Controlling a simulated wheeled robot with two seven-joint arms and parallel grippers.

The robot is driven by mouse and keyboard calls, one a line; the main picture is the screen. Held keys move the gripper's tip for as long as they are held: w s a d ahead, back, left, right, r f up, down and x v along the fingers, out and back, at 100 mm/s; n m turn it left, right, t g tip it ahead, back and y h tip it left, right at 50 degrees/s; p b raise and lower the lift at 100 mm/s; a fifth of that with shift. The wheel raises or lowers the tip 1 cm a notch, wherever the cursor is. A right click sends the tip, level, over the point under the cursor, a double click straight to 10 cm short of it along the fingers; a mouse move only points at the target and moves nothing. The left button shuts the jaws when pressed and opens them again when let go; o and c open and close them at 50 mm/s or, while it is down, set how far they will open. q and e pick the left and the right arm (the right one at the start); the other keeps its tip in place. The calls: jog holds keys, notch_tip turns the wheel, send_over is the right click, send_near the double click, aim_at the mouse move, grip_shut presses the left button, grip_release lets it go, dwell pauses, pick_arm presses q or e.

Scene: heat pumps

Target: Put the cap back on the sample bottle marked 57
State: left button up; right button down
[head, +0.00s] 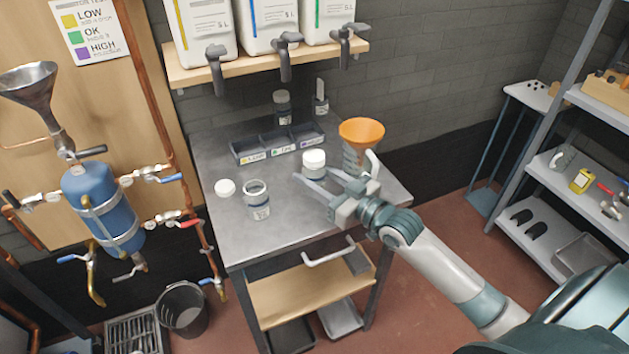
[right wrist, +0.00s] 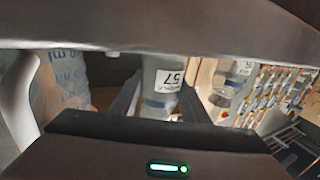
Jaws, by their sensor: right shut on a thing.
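The sample bottle marked 57 (right wrist: 162,88) is between my right gripper's fingers in the right wrist view, its label upside down in that picture. In the head view the held bottle (head: 314,171) looks upright with a white cap on top. I cannot tell whether it touches the table. My right gripper (head: 326,182) is shut on it from the right. A second bottle (head: 257,203), open at the top, stands to the left; its number is not readable in the head view. A loose white cap (head: 225,188) lies on the table left of it. My left gripper is out of view.
The grey table (head: 235,245) has clear room at its front left. Behind are a three-part labelled tray (head: 277,145) and small bottles (head: 282,103). An orange funnel (head: 361,131) in a clear vessel stands close behind my right gripper. Canisters with taps (head: 268,28) sit on a shelf above.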

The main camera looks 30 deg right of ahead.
aim_at(323, 187)
jog(key=shift+f, duration=1.05)
jog(key=c, duration=1)
grip_release()
jog(key=shift+s+d, duration=0.1)
jog(key=shift+s, duration=0.2)
jog(key=shift+s+d, duration=0.1)
jog(key=shift+s, duration=0.2)
jog(key=b+v, duration=0.1)
jog(key=v, duration=0.3)
jog(key=shift+s+d, duration=0.1)
jog(key=shift+s, duration=0.15)
jog(key=v, duration=0.4)
jog(key=shift+s+d+b, duration=0.1)
jog(key=shift+s+b, duration=0.1)
jog(key=shift+b, duration=0.15)
jog(key=shift+v, duration=0.8)
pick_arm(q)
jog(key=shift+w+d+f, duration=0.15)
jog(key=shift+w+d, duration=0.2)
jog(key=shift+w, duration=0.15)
